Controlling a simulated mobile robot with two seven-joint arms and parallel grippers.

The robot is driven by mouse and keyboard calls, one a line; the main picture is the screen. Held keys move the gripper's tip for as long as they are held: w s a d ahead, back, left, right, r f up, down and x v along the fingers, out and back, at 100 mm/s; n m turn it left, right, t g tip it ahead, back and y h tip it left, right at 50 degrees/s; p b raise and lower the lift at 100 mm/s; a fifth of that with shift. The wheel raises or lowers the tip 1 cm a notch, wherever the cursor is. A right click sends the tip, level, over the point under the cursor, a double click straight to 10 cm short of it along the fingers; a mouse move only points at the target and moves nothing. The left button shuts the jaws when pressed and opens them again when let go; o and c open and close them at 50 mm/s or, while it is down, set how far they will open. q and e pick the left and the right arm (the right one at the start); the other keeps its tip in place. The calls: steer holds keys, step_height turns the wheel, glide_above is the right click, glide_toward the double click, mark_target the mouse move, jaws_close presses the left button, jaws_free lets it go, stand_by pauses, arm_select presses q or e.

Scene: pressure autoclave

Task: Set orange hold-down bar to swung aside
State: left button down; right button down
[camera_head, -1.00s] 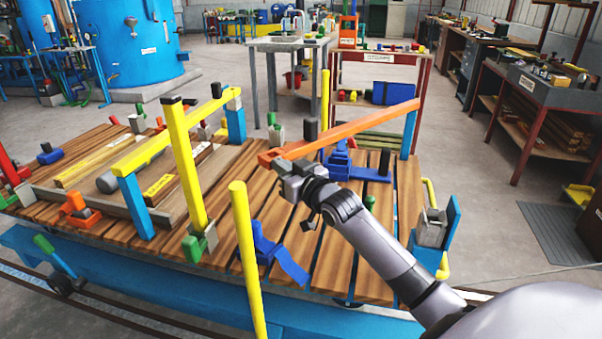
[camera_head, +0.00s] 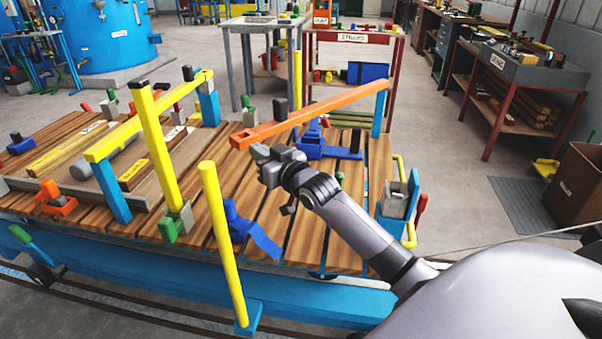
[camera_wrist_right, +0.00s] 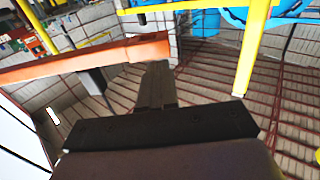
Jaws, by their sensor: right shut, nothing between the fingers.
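The orange hold-down bar (camera_head: 310,115) runs above the right part of the slatted wooden deck. Its right end meets the top of a blue post (camera_head: 378,110), and its left end is free of the yellow bar (camera_head: 147,118). It also crosses the left of the right wrist view (camera_wrist_right: 80,64). My right gripper (camera_head: 258,151) is shut and empty, just on the near side of the bar's left end. In the right wrist view its fingers (camera_wrist_right: 157,88) lie beside the bar end; whether they touch it I cannot tell. My left gripper is not in view.
Upright yellow posts (camera_head: 160,150) and (camera_head: 221,240) stand left of my right arm. Blue clamps (camera_head: 325,145) sit on the deck (camera_head: 295,215) beyond the gripper. A tool shelf (camera_head: 350,38) stands behind, with open floor to the right.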

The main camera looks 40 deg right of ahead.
steer(key=s+d, duration=0.1)
steer(key=s, duration=0.9)
steer(key=shift+s+d, duration=0.15)
steer(key=shift+s, duration=0.15)
steer(key=shift+f, duration=0.1)
steer(key=s+a+f+n+g+p, duration=0.1)
steer(key=s+a+f+g+p, duration=0.2)
steer(key=s+a+f, duration=0.4)
steer(key=s+a+f+g+y+p, duration=0.1)
steer(key=s+a+f+g+p, duration=0.3)
steer(key=s+a+f, duration=0.4)
steer(key=s+f, duration=0.4)
steer(key=s, duration=0.3)
steer(key=shift+f+n+g, duration=0.3)
steer(key=shift+f+n, duration=0.05)
steer(key=shift+n, duration=0.05)
steer(key=shift+s+d, duration=0.1)
